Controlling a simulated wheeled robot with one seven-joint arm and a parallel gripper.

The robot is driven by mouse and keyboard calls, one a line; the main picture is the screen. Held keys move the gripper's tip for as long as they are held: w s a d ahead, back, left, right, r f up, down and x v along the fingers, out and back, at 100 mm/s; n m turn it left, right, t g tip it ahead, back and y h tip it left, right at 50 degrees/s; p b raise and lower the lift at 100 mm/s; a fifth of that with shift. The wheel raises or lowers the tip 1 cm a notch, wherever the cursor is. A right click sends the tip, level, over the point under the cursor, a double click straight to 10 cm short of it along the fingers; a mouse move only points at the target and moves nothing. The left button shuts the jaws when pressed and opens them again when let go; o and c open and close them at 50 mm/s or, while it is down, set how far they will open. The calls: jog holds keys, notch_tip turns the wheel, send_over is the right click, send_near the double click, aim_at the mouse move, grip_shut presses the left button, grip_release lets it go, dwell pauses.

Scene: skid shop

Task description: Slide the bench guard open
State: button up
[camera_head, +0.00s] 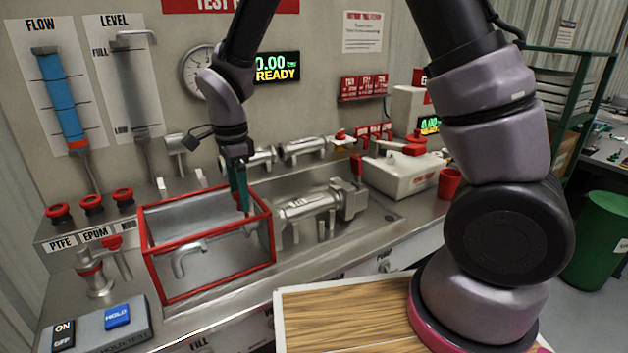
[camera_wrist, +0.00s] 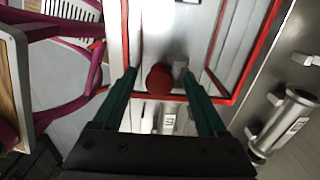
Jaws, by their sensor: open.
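The bench guard (camera_head: 222,256) is a clear box with a red frame, standing on the steel bench at the left-middle of the head view. Pipe fittings show through its panels. Its red frame also shows in the wrist view (camera_wrist: 262,52). My gripper (camera_head: 241,208) is over the guard's right part, pointing down. In the wrist view, my gripper (camera_wrist: 160,73) has its two green fingers open, with a round red knob (camera_wrist: 160,79) between them. I see gaps on both sides of the knob. The fingers mostly hide it in the head view.
A metal pump-like fitting (camera_head: 308,206) stands right of the guard. Red-capped valves (camera_head: 92,204) line up behind it at the left. A hold-test switch box (camera_head: 98,328) is at the front left. A wooden-topped surface (camera_head: 345,318) is in front.

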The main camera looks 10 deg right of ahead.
jog(key=shift+r, duration=0.1)
jog(key=shift+r, duration=3.65)
